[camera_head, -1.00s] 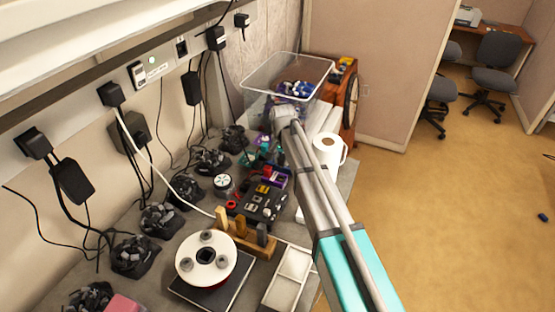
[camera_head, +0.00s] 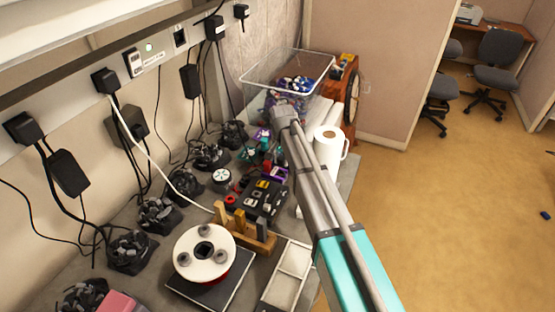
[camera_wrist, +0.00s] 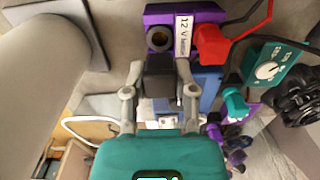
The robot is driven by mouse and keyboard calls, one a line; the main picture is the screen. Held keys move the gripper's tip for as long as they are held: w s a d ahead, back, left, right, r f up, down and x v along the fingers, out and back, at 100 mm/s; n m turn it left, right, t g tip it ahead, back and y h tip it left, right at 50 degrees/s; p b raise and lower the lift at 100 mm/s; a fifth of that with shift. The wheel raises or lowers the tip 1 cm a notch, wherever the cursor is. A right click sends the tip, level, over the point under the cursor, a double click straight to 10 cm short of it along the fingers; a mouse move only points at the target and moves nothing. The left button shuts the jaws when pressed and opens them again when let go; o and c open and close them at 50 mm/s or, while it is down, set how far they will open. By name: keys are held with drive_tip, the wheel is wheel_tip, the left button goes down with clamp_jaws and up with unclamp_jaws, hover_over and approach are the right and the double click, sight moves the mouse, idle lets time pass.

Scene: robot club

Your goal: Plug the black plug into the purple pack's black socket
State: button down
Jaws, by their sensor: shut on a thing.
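In the wrist view, my gripper (camera_wrist: 159,88) is shut on the black plug (camera_wrist: 160,72), a dark block between the two grey fingers. The purple pack (camera_wrist: 186,14) lies just beyond the plug, with a white label reading about "12 V heater". Its round black socket (camera_wrist: 158,38) shows at the near left of the pack, just past the plug's front end. The plug overlaps the socket's near edge in the picture; I cannot tell whether they touch. A red plug (camera_wrist: 211,46) sits at the pack's right side. In the head view, my arm hides the gripper's fingers.
A teal box with a white dial (camera_wrist: 267,70) and a blue block (camera_wrist: 208,88) lie close on the right. Black cables hang along the wall.

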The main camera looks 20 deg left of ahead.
drive_tip(key=shift+f+b, duration=1)
drive_tip(key=shift+f, duration=0.2)
